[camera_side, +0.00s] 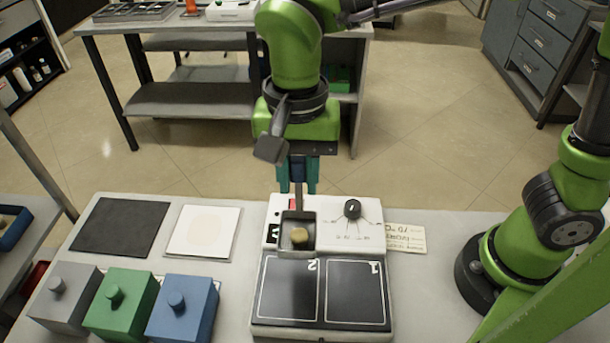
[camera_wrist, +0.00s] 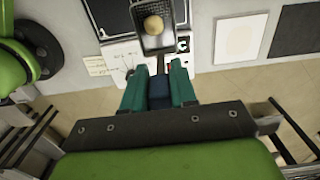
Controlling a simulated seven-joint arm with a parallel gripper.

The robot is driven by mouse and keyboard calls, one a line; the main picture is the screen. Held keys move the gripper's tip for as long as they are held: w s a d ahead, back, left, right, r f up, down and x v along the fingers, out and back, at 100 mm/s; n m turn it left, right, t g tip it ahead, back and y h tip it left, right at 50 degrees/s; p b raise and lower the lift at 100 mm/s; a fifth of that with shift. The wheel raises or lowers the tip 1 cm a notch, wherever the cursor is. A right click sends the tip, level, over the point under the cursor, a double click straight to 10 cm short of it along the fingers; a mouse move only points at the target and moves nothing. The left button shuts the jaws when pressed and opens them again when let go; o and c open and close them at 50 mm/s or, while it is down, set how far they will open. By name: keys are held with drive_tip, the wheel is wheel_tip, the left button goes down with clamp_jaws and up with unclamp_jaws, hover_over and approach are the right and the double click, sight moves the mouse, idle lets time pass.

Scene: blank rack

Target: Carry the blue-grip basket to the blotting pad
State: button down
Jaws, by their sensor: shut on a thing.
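My gripper (camera_side: 298,178) has teal fingers and is shut on the blue grip (camera_wrist: 159,92) of a small dark basket. The basket (camera_side: 299,250) holds one round tan piece (camera_side: 299,236). It is over the white two-plate device, at the back edge of plate 2 (camera_side: 289,288); I cannot tell whether it touches. The basket also shows at the top of the wrist view (camera_wrist: 158,42), beyond the fingers (camera_wrist: 158,72). A white square with a cream centre, which looks like the blotting pad (camera_side: 202,231), lies flat left of the device; it also shows in the wrist view (camera_wrist: 240,40).
A dark mat (camera_side: 120,227) lies left of the pad. Grey (camera_side: 65,298), green (camera_side: 121,303) and blue (camera_side: 182,308) knobbed boxes stand in front. The device has a black dial (camera_side: 352,208); a paper label (camera_side: 405,238) lies at its right. A narrow bare strip separates pad and device.

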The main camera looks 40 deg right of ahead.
drive_tip(key=w+a+f, duration=0.1)
drive_tip(key=w+a, duration=0.4)
drive_tip(key=w, duration=0.6)
drive_tip(key=w+a+f, duration=0.2)
drive_tip(key=w+f, duration=0.8)
drive_tip(key=f, duration=0.2)
drive_tip(key=shift+a, duration=0.25)
drive_tip(key=shift+f, duration=0.3)
drive_tip(key=c, duration=0.8)
unclamp_jaws()
